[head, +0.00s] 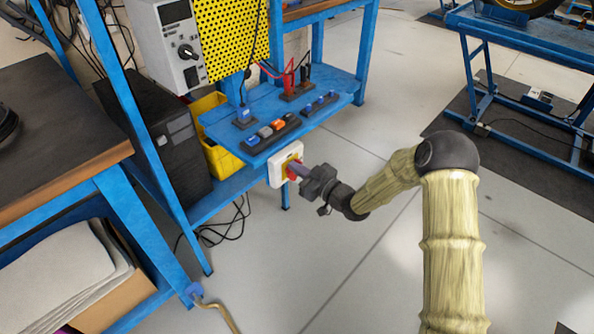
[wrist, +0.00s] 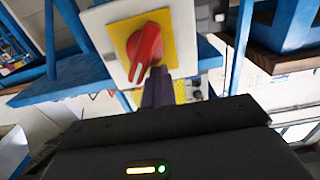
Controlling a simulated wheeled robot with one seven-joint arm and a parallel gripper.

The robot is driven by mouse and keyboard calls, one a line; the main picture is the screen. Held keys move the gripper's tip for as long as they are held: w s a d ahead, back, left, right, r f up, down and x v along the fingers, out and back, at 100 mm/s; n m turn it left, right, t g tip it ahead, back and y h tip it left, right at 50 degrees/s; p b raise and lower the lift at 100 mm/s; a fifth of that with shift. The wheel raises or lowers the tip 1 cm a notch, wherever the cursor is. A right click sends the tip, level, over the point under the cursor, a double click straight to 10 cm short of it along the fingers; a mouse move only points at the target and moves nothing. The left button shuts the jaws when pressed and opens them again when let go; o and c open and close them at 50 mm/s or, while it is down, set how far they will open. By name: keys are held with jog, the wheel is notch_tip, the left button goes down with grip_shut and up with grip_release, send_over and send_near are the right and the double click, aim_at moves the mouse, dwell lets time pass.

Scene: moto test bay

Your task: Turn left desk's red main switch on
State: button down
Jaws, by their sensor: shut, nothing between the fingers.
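The red main switch (wrist: 146,50) is a red rotary knob on a yellow plate in a white box. In the wrist view the knob sits tilted, its narrow end pointing down and slightly left. In the head view the switch box (head: 278,170) is fixed at the front edge of the blue desk (head: 262,155), and the knob is partly hidden by my gripper. My gripper (head: 293,169) is shut and empty, with its fingertips right at the knob. In the wrist view the fingers (wrist: 156,82) reach the knob's lower end; I cannot tell whether they touch it.
The blue shelf holds a power strip (head: 270,135) and several small connectors. A grey instrument (head: 172,45) hangs above by a yellow perforated panel (head: 232,40). A yellow bin (head: 215,160) and black computer case (head: 175,150) stand left.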

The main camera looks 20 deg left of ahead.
jog(key=shift+w+a+r, duration=0.2)
jog(key=shift+a+r, duration=0.15)
jog(key=shift+r, duration=0.25)
jog(key=shift+w+f, duration=0.1)
jog(key=shift+f, duration=0.3)
jog(key=shift+w+d+f+b, duration=0.15)
jog(key=shift+w+d+b, duration=0.2)
jog(key=shift+w, duration=0.25)
jog(key=shift+w+d+f+b, duration=0.3)
jog(key=shift+w+f, duration=0.05)
jog(key=shift+w, duration=0.05)
dwell(0.8)
jog(key=shift+s+a, duration=0.1)
jog(key=shift+s, duration=0.1)
